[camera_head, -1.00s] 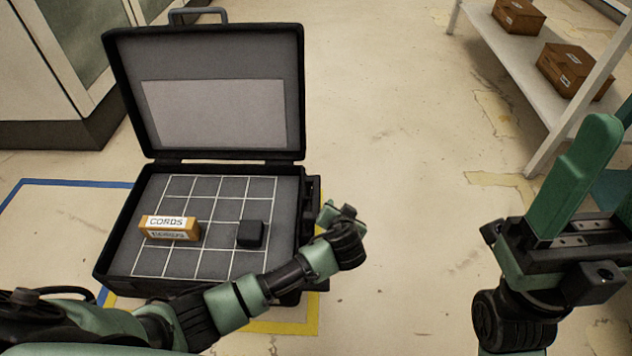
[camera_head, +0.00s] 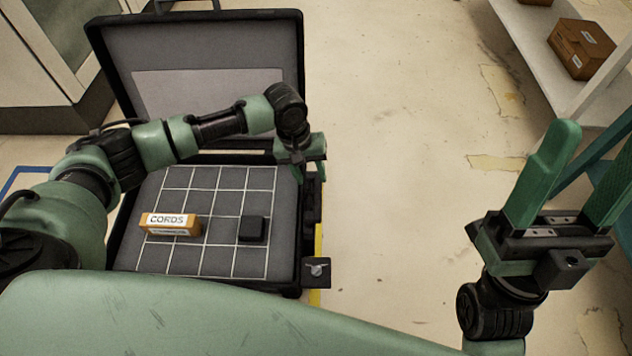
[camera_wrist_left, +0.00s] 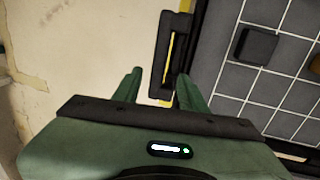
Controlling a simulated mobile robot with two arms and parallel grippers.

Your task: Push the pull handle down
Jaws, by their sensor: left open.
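The black pull handle (camera_head: 313,198) is on the right side of the open black case (camera_head: 125,255). In the left wrist view the handle (camera_wrist_left: 160,60) is a dark frame, with yellow floor tape showing through its gap. My left gripper (camera_head: 312,165) is above the case's right side, near the handle's far end, fingers pointing down. In the left wrist view its fingers (camera_wrist_left: 158,88) are apart and empty. The handle lies just beyond the tips, nearer the right finger; I cannot tell whether they touch. My right gripper (camera_head: 545,175) is at the right, away from the case.
An orange "CORDS" box (camera_head: 170,223) and a small black block (camera_head: 253,229) lie on the case's gridded floor. A small dark box with a metal latch (camera_head: 316,270) sits at the case's near right corner. A shelf with a brown carton (camera_head: 580,48) stands far right.

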